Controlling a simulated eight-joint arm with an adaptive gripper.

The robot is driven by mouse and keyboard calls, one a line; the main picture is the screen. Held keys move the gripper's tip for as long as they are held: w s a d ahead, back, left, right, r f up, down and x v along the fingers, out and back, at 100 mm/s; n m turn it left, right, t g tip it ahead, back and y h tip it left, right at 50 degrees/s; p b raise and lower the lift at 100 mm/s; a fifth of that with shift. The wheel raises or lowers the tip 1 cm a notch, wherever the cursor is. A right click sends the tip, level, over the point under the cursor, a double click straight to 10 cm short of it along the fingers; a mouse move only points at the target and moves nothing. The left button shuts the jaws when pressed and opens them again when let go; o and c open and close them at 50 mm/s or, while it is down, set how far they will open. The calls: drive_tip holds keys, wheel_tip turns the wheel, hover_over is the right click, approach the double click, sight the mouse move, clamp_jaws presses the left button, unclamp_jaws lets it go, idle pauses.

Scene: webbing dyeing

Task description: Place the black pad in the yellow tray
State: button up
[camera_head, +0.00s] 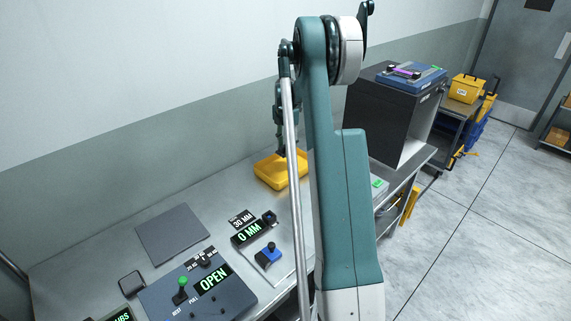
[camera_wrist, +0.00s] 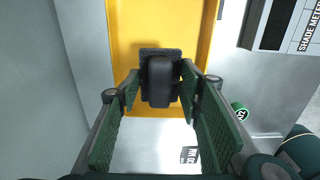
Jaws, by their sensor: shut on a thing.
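The black pad (camera_wrist: 160,62) has a dark block-like grip and a textured flat end. In the wrist view it sits between the green-lined fingers of my gripper (camera_wrist: 160,85), which is shut on it. The yellow tray (camera_wrist: 125,38) fills the background behind the pad in that view. In the head view the yellow tray (camera_head: 266,176) stands on the bench near the wall. My gripper (camera_head: 284,152) is at the tray, partly hidden by my arm. The head view does not clearly show whether the pad touches the tray floor.
A grey flat plate (camera_head: 172,234) lies on the bench at left. A control box with an OPEN display (camera_head: 212,279), a 0 MM display (camera_head: 249,233) and a blue device (camera_head: 268,256) stand in front. A dark cabinet (camera_head: 385,121) stands right of the tray.

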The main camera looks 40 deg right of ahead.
hover_over(286, 169)
drive_tip(key=shift+a+f, duration=0.2)
drive_tip(key=shift+f, duration=2.95)
drive_tip(key=shift+f, duration=1.85)
drive_tip(key=shift+f, duration=0.15)
drive_tip(key=o, duration=0.9)
wheel_tip(286, 169, up, 12)
drive_tip(key=shift+r, duration=0.15)
